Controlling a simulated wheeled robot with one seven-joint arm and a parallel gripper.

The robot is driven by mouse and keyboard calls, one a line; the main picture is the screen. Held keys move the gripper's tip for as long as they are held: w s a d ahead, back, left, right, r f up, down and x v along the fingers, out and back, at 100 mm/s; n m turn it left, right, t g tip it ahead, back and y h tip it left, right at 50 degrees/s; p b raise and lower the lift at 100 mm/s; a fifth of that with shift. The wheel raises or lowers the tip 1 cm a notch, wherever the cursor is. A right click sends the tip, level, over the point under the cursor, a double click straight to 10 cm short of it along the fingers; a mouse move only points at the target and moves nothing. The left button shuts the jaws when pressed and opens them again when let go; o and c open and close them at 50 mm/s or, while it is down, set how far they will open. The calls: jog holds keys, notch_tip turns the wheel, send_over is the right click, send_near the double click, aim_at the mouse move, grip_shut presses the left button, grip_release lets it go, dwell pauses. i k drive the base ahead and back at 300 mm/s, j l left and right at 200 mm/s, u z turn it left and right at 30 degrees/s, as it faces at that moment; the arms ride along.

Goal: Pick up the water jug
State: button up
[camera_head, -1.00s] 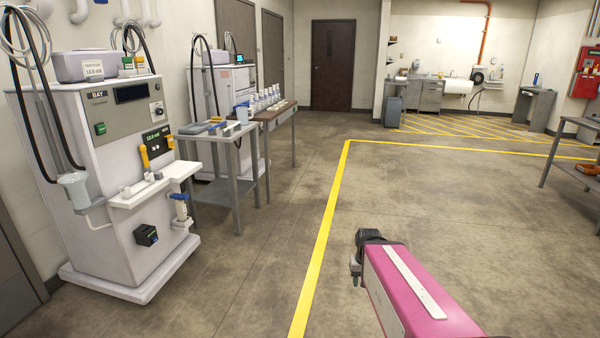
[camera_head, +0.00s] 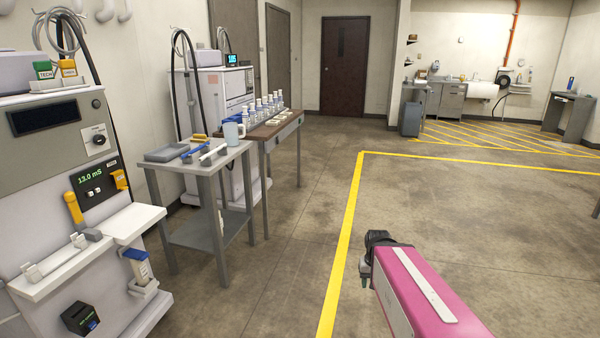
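A pale blue-grey jug (camera_head: 233,133), which looks like the water jug, stands upright near the back right corner of a small grey table (camera_head: 213,163) at left of centre. My gripper (camera_head: 365,272) is at the end of my pink arm at lower right of centre, over open floor. It is well apart from the jug and the table. Its fingers are small and dark, and I cannot tell whether they are open or shut. Nothing visible hangs from it.
A grey tray (camera_head: 171,152) and small tools share the small table. A brown-topped table (camera_head: 281,128) with several white bottles stands just behind. A large white machine (camera_head: 60,190) fills the left. The floor (camera_head: 285,260) between table and yellow line is clear.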

aim_at(231, 136)
jog(key=i+u, duration=0.1)
jog(key=i, duration=0.45)
jog(key=i+l+u, duration=0.1)
jog(key=i, duration=0.45)
jog(key=i+l, duration=0.15)
jog(key=i, duration=0.35)
jog(key=j+u, duration=0.05)
